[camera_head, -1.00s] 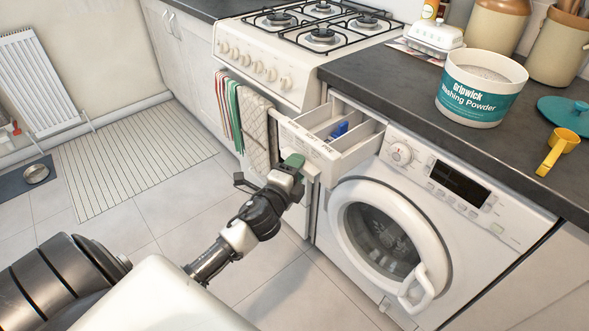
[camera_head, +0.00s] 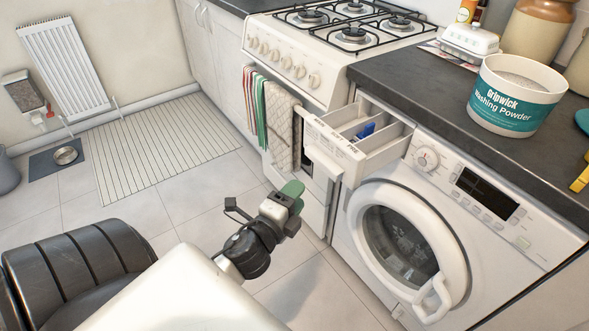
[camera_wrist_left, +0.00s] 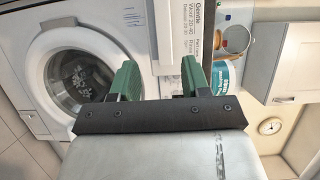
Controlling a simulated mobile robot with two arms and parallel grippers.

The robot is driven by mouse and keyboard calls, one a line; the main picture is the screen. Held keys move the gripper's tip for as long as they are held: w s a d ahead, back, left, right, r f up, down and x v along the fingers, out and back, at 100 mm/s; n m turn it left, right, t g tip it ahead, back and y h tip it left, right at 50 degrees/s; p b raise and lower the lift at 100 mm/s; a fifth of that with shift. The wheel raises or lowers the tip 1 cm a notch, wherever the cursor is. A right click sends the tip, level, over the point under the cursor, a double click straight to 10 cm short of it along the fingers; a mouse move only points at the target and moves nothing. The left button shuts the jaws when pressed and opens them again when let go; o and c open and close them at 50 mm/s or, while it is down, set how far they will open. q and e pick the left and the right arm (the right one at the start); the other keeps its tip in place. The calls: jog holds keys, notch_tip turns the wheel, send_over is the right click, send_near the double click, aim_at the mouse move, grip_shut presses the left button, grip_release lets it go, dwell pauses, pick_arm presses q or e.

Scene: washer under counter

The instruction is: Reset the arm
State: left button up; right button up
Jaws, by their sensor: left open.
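My left gripper (camera_head: 290,193) is in the lower middle of the head view, in front of the washer and below its drawer. In the left wrist view its two green fingers (camera_wrist_left: 158,80) are apart with nothing between them. The detergent drawer (camera_head: 345,150) is pulled out of the washing machine (camera_head: 480,250), with a blue piece (camera_head: 365,131) in one compartment. The gripper appears clear of the drawer front. The drawer front (camera_wrist_left: 178,45) also shows beyond the fingers in the left wrist view. My right gripper is not in view.
The round washer door (camera_head: 405,250) is shut. A washing powder tub (camera_head: 512,105) and a yellow scoop (camera_head: 580,179) are on the dark counter (camera_head: 430,90). Towels (camera_head: 281,125) hang on the stove (camera_head: 310,60). The tiled floor (camera_head: 185,215) at left is mostly clear, with a striped mat (camera_head: 155,145).

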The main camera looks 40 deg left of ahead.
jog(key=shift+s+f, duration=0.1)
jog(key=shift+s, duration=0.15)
